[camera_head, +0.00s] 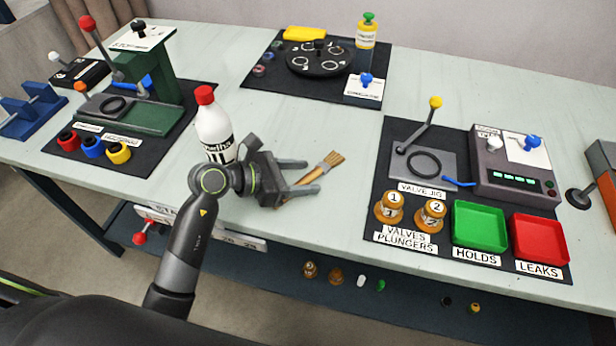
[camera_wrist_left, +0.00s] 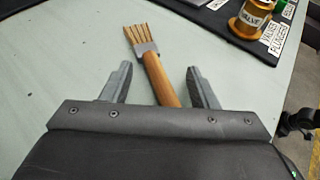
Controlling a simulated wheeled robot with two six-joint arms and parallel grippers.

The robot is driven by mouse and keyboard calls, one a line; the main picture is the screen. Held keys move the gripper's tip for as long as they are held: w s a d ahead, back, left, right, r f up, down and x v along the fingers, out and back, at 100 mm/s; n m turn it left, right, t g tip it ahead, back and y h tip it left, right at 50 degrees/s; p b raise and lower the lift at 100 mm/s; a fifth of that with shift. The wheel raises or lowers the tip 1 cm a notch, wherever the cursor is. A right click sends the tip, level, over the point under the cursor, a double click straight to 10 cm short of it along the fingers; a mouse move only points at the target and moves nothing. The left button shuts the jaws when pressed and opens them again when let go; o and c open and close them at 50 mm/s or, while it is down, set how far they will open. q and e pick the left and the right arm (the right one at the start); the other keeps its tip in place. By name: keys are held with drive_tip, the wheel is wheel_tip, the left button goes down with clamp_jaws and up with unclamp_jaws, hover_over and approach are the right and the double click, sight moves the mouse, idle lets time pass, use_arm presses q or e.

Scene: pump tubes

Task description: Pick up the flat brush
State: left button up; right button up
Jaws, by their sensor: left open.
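The flat brush (camera_head: 326,167) lies on the pale table near its front edge, with tan bristles, a grey metal band and a wooden handle. In the left wrist view the brush (camera_wrist_left: 157,74) points away from me, bristles at the far end. My left gripper (camera_head: 309,177) is open, and its fingers lie on either side of the brush handle. In the left wrist view the gripper (camera_wrist_left: 157,82) shows the handle between its fingers, nearer the right one, with a gap on the left. The lower end of the handle is hidden by the gripper body. My right gripper is not in view.
A white bottle with a red cap (camera_head: 214,125) stands just behind my left wrist. The black mat (camera_head: 378,218) to the right holds the valve jig, plungers and the green (camera_head: 479,226) and red (camera_head: 540,240) trays. The table around the bristles is clear.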

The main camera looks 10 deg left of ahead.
use_arm(q)
drive_tip(key=c, duration=1)
